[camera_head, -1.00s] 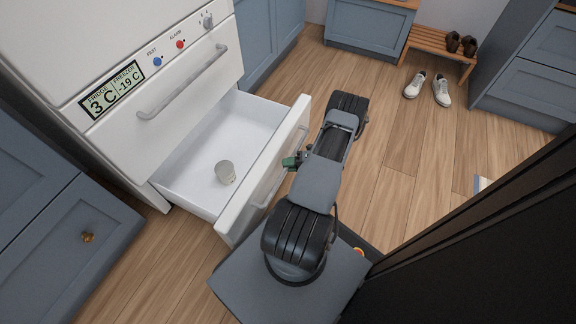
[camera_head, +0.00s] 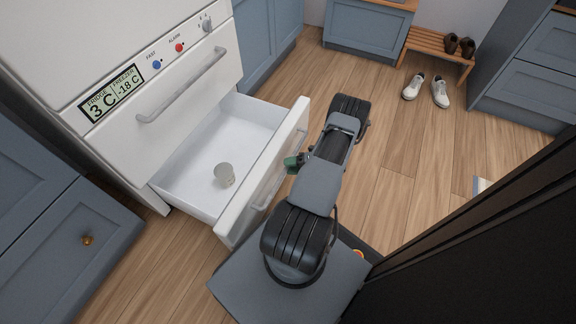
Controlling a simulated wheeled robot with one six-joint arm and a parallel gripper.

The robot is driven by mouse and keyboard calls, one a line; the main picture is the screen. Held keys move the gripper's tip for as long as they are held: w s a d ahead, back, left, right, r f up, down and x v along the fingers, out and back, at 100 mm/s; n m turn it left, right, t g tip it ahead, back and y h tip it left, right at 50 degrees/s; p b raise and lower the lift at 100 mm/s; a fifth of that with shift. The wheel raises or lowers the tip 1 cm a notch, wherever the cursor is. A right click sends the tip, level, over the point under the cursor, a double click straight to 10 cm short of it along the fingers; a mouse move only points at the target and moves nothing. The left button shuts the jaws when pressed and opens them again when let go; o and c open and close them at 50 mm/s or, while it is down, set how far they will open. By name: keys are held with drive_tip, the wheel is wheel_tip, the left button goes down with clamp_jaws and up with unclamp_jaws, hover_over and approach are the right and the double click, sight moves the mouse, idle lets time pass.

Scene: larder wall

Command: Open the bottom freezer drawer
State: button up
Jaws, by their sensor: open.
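The bottom freezer drawer (camera_head: 205,203) is pulled well out of the white fridge-freezer (camera_head: 120,60), and its white inside shows. A small pale cup or tub (camera_head: 224,174) stands on the drawer floor. The drawer's front panel (camera_head: 240,218) carries a bar handle (camera_head: 268,183) on its outer face, partly hidden by my arm. My gripper (camera_head: 291,163), with a green part showing, is beside the outer face near the handle. It is open. My arm hides most of it, so I cannot tell whether it touches the handle.
The upper drawer with its bar handle (camera_head: 182,86) is closed. A display (camera_head: 112,92) reads 3 C and -18 C. Blue cabinets (camera_head: 60,235) stand at left. White shoes (camera_head: 426,90) lie by a wooden bench (camera_head: 438,53).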

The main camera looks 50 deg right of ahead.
drive_tip(key=p+v, duration=0.2)
drive_tip(key=v, duration=1)
drive_tip(key=shift+s+d, duration=0.2)
drive_tip(key=shift+s, duration=0.05)
drive_tip(key=shift+w+r, duration=0.1)
drive_tip(key=shift+r, duration=0.05)
drive_tip(key=w+a+r+n+g+h+p, duration=0.1)
drive_tip(key=w+a+r+n+g+p, duration=0.55)
drive_tip(key=r, duration=0.65)
drive_tip(key=w+a+r+n+g+p, duration=0.25)
drive_tip(key=w+r+n+p, duration=0.2)
drive_tip(key=r+n, duration=0.7)
drive_tip(key=w+a+r+n+g+h+p, duration=0.1)
drive_tip(key=w+a+r+n+g+p, duration=0.35)
drive_tip(key=r, duration=1.05)
drive_tip(key=s+a+r+n+t+h+p, duration=0.1)
drive_tip(key=s+a+r+n+h+p, duration=0.1)
drive_tip(key=a+r+n+p, duration=0.4)
drive_tip(key=s+a+r+n+t+h+p, duration=0.2)
drive_tip(key=a+r+n+h+p, duration=0.1)
drive_tip(key=a+r+n+p, duration=0.4)
drive_tip(key=s+a+r+n+t+h+p, duration=0.1)
drive_tip(key=a+r+n+p, duration=0.5)
drive_tip(key=r, duration=1.2)
drive_tip(key=shift+s+a+n+h, duration=0.85)
drive_tip(key=shift+a+n, duration=0.65)
drive_tip(key=shift+n, duration=1.45)
drive_tip(key=shift+w+r+t, duration=0.1)
drive_tip(key=shift+t, duration=0.15)
